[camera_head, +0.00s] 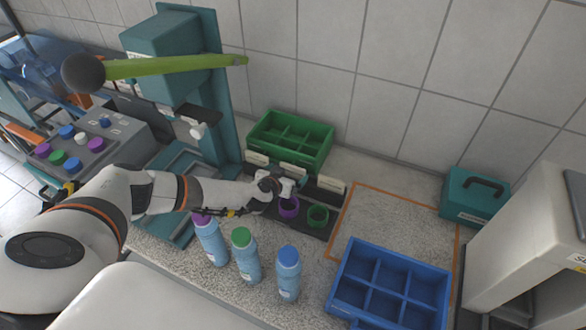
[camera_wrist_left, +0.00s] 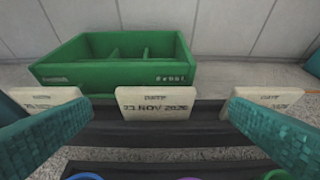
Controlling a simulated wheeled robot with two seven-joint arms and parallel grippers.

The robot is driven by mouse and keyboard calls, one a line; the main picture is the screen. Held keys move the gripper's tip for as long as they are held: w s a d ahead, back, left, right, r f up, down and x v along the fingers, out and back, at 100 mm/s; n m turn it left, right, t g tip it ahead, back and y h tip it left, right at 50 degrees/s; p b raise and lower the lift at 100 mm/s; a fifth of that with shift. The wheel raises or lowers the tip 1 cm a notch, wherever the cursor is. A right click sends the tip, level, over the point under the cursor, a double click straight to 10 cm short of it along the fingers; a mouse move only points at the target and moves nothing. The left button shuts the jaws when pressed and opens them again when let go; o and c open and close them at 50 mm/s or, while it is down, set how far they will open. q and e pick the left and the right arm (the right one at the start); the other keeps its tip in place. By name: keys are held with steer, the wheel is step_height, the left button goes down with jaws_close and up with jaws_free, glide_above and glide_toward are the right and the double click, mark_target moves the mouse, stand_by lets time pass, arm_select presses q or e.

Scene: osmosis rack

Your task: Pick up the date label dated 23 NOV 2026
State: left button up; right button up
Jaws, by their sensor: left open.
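The date label reading 23 NOV 2026 (camera_wrist_left: 155,103) is a cream plate standing upright on a dark rack (camera_wrist_left: 155,134), central in the left wrist view. In the head view this middle label (camera_head: 292,170) is partly hidden by my gripper. Two similar labels flank it, the left one (camera_wrist_left: 40,97) and the right one (camera_wrist_left: 268,97); their dates are partly covered by my fingers. My left gripper (camera_head: 298,182) is open, its teal fingers spread either side of the middle label in the wrist view, with nothing held. My right gripper is not in view.
A green divided crate (camera_head: 290,140) stands behind the labels. Purple (camera_head: 289,208) and green (camera_head: 318,216) rings sit in front. Several capped bottles (camera_head: 247,258) and a blue divided crate (camera_head: 390,285) are nearer. The orange-outlined area (camera_head: 400,220) is clear.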

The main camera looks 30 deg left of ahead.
mark_target(292, 167)
arm_select(q)
steer(key=shift+a+x, duration=0.15)
steer(key=shift+x, duration=2.05)
steer(key=shift+a+x, duration=0.1)
steer(key=shift+x, duration=2.15)
steer(key=shift+r, duration=0.1)
steer(key=c, duration=0.9)
step_height(292, 167, up, 10)
